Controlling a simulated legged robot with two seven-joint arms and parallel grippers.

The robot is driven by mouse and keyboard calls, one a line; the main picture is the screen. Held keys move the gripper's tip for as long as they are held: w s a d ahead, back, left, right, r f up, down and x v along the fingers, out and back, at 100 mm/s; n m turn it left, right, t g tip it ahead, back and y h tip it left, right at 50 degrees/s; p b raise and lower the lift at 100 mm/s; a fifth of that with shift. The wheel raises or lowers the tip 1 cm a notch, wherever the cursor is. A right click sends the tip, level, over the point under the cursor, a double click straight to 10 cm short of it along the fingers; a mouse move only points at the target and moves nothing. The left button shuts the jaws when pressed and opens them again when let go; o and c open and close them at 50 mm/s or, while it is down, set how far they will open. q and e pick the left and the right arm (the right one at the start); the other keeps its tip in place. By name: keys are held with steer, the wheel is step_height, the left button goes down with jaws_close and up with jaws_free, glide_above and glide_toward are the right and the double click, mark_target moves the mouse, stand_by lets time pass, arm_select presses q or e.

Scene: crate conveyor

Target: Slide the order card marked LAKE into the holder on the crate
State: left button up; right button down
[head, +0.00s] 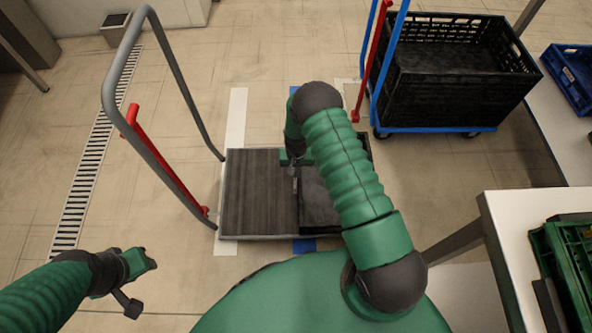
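The arm covers part of that thing. The gripper is small and dark here, and I cannot tell whether it is open or holds anything. My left gripper (130,300) is low at the left, over bare floor and away from the cart; its finger state is unclear. I cannot make out a card marked LAKE or a card holder in this view.
The cart's ribbed deck (256,190) is bare on its left half, with a tall grey handle (165,160) at left. A black crate (450,95) stands on a blue trolley at back right. A white table (505,235) with a green crate (549,250) is at right.

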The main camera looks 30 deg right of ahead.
steer(key=shift+f, duration=0.4)
steer(key=c, duration=1.6)
jaws_free()
steer(key=shift+r, duration=0.1)
step_height(320, 180, up, 16)
steer(key=p, duration=0.6)
steer(key=shift+r, duration=0.25)
